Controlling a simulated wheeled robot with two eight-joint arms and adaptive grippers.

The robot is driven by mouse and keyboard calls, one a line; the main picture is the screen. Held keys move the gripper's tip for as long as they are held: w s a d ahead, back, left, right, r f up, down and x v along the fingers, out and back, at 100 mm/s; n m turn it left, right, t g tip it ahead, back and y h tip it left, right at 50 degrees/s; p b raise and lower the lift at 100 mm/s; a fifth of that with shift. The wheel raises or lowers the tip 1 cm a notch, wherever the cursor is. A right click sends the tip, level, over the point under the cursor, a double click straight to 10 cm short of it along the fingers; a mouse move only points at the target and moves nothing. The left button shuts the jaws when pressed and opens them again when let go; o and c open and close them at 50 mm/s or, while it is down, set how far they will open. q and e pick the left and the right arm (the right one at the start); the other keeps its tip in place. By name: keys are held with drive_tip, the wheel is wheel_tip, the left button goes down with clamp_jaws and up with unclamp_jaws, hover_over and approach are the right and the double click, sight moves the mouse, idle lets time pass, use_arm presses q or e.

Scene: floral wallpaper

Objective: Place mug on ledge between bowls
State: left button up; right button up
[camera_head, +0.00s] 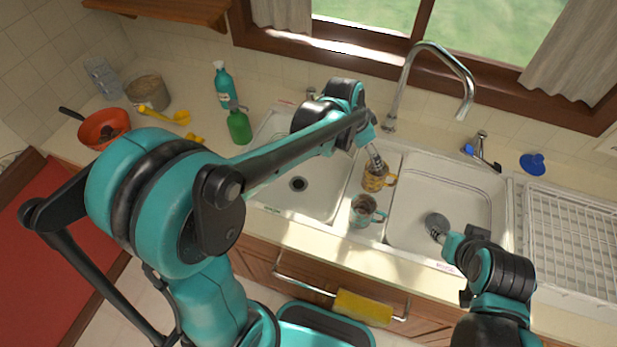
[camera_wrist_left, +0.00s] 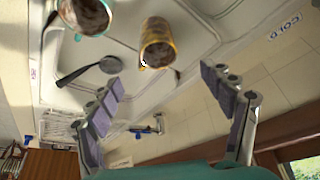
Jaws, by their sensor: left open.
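A yellow-brown patterned mug (camera_head: 376,178) stands upright on the ledge (camera_head: 388,203) between the sink bowls, and it also shows in the left wrist view (camera_wrist_left: 157,52). A teal-rimmed mug (camera_head: 361,216) stands in front of it on the ledge; it shows in the wrist view too (camera_wrist_left: 84,14). The left bowl (camera_head: 322,188) and right bowl (camera_head: 462,198) flank the ledge. My left gripper (camera_head: 376,158) is open and empty just behind and above the yellow mug, its fingers (camera_wrist_left: 160,80) apart. My right gripper (camera_head: 441,234) is over the right bowl's front; its fingers are unclear.
A dark ladle-like tool (camera_wrist_left: 108,65) lies in the right bowl. The faucet (camera_head: 440,52) rises behind the ledge. A white dish rack (camera_head: 570,240) is on the right. Green bottles (camera_head: 238,126), a red bowl (camera_head: 95,124) and a pot (camera_head: 149,91) stand left. The left bowl looks empty.

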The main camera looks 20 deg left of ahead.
use_arm(q)
drive_tip(key=s+a+r+n+t+y, duration=0.1)
drive_tip(key=s+a+n, duration=0.3)
drive_tip(key=s, duration=0.5)
drive_tip(key=s+a+r+n+t+y, duration=0.2)
drive_tip(key=s+a+n, duration=0.2)
drive_tip(key=s+a, duration=0.4)
drive_tip(key=s, duration=0.2)
drive_tip(key=shift+s+a+r+t, duration=0.2)
drive_tip(key=shift+s+r+t, duration=0.05)
drive_tip(key=shift+s+t, duration=0.05)
use_arm(e)
drive_tip(key=shift+s, duration=0.1)
use_arm(q)
wheel_tip(320, 180, down, 6)
drive_tip(key=b, duration=0.6)
use_arm(e)
wheel_tip(320, 180, down, 6)
use_arm(q)
drive_tip(key=shift+f, duration=0.15)
use_arm(e)
drive_tip(key=shift+o, duration=0.3)
drive_tip(key=shift+f, duration=0.1)
